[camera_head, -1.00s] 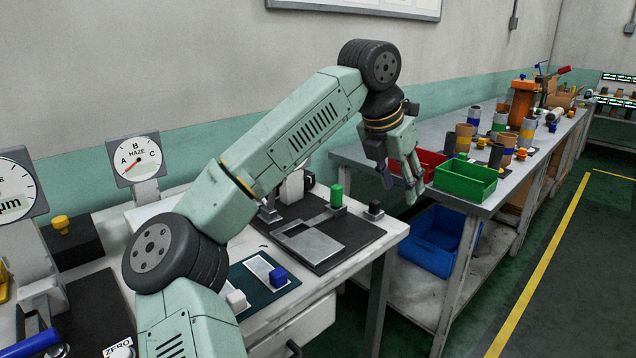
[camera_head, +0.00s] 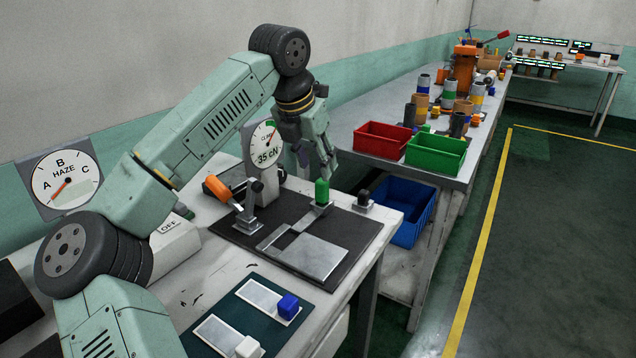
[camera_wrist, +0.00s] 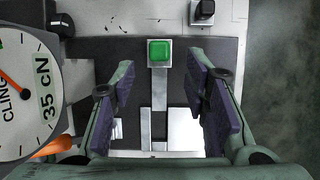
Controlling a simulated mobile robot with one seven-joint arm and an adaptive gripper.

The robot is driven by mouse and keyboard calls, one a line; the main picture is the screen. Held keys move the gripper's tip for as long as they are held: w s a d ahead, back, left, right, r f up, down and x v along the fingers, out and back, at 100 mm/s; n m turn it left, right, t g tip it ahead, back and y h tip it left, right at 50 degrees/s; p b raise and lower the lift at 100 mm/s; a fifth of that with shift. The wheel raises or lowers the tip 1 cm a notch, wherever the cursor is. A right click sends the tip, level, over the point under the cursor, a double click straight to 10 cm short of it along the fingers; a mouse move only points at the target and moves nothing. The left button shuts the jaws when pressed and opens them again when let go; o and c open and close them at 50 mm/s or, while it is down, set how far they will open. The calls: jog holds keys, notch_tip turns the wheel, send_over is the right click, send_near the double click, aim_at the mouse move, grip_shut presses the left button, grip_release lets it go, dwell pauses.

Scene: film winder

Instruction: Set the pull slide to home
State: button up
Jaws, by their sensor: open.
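A green knob (camera_head: 322,192) stands on a small metal block at the far end of a flat metal slide on a black plate (camera_head: 355,236). I take this to be the pull slide; no label shows. A wide metal plate (camera_head: 310,257) lies at the near end. My gripper (camera_head: 315,165) hangs just above the knob, pointing down. In the wrist view, the jaws (camera_wrist: 160,90) are open and empty. The green knob (camera_wrist: 160,52) shows from above, between the finger lines and slightly past the tips. I see no contact.
A dial reading 35 cN (camera_head: 266,148) and an orange-handled lever (camera_head: 218,188) stand left of the slide. A black knob (camera_head: 363,197) is close on the right. Blue (camera_head: 288,306) and white (camera_head: 248,347) knobs sit on a green mat in front. Red (camera_head: 383,139) and green (camera_head: 436,151) bins stand beyond.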

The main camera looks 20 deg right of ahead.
aim_at(321, 181)
jog(key=p+x, duration=0.1)
jog(key=x, duration=0.7)
grip_shut()
dwell(0.4)
dwell(0.3)
